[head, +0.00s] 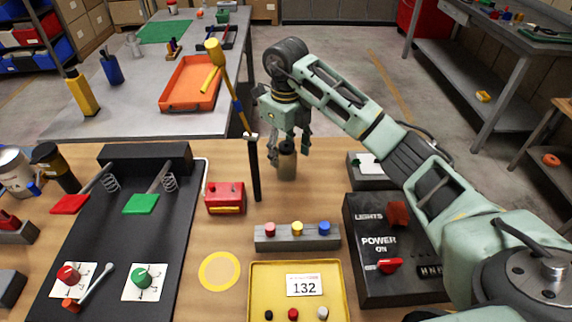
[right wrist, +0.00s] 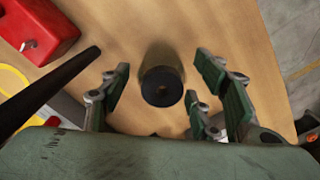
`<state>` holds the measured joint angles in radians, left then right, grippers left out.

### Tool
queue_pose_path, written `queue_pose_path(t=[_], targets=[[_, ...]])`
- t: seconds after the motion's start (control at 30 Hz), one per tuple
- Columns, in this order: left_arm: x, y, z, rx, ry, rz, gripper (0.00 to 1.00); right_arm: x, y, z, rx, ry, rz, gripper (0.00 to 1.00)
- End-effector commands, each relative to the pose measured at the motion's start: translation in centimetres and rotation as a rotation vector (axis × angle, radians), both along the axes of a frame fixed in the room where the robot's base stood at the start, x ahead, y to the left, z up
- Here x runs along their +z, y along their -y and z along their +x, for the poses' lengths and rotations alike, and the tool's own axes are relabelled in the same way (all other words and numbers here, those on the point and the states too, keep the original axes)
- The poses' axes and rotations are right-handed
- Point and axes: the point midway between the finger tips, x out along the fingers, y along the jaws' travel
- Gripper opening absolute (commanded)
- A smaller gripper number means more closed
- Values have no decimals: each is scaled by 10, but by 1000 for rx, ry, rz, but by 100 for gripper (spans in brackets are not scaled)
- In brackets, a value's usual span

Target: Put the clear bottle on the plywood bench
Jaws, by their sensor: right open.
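The clear bottle (head: 287,165), greyish with a dark cap, stands upright on the plywood bench (head: 230,248) near its far edge. My right gripper (head: 288,143) is above it, pointing down, with its fingers apart at the bottle's top. In the right wrist view the bottle (right wrist: 161,75) is seen from above, between the open fingers of the right gripper (right wrist: 163,92), with a visible gap on each side. My left gripper is not in view.
A red box (head: 225,198), a grey button block (head: 297,238), a yellow tray (head: 255,295) and a black power panel (head: 395,285) are nearby. Bare wood surrounds the bottle.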

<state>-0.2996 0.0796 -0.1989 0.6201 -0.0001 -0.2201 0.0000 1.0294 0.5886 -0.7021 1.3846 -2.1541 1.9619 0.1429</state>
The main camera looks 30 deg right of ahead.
Motion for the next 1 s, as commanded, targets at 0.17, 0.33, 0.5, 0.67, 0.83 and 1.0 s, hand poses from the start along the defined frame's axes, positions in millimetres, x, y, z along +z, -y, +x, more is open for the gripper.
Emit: queue_pose_path(t=[0.17,0.33,0.5,0.67,0.83,1.0], targets=[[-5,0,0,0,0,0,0,38,1,1,0,4,-2,57],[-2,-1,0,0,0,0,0,56,1,0,-1,0,-1,57],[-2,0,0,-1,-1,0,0,61,0,0,0,-2,-1,57],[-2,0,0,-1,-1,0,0,61,0,0,0,-2,0,57],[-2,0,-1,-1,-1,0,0,61,0,0,0,-1,0,57],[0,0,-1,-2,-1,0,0,63,-3,1,4,2,6,57]])
